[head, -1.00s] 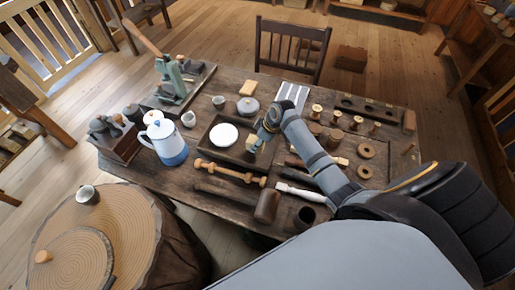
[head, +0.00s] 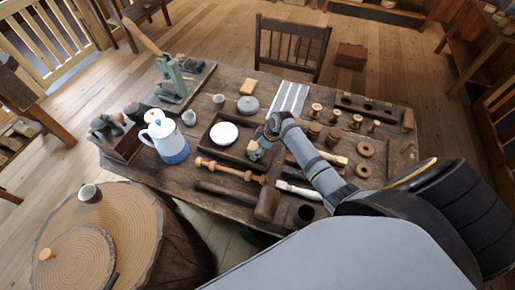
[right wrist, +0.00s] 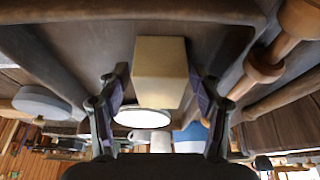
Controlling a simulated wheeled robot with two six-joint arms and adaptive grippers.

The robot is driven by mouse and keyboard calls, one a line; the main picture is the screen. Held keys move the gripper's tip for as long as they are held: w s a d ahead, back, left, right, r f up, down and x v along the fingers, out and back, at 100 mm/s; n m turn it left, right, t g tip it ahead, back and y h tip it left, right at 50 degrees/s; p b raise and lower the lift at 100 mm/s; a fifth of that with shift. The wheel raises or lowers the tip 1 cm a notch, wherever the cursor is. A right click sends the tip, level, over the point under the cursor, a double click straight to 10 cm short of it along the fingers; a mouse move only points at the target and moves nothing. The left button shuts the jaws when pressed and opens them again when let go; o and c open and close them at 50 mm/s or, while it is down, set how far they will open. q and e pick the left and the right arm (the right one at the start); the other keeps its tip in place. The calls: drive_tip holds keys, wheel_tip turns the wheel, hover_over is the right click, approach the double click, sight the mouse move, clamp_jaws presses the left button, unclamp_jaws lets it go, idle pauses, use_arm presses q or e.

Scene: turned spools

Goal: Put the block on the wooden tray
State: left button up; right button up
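The pale wooden block (head: 253,151) is at the right end of the dark wooden tray (head: 228,154), beside the white plate (head: 224,133). In the right wrist view the block (right wrist: 160,72) sits between the fingers of my right gripper (right wrist: 160,80), with a narrow gap on each side. My right gripper is open around it, and it shows in the head view (head: 264,137) reaching over the tray's right end. The block appears to be on the tray floor, though its underside is hidden. My left gripper is out of view.
A blue-white coffee pot (head: 166,142) stands left of the tray. A turned spindle (head: 230,171) and a mallet (head: 267,203) lie in front. Several spools and rings are to the right.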

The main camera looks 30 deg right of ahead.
drive_tip(key=v, duration=1.2)
drive_tip(key=shift+d+r, duration=0.1)
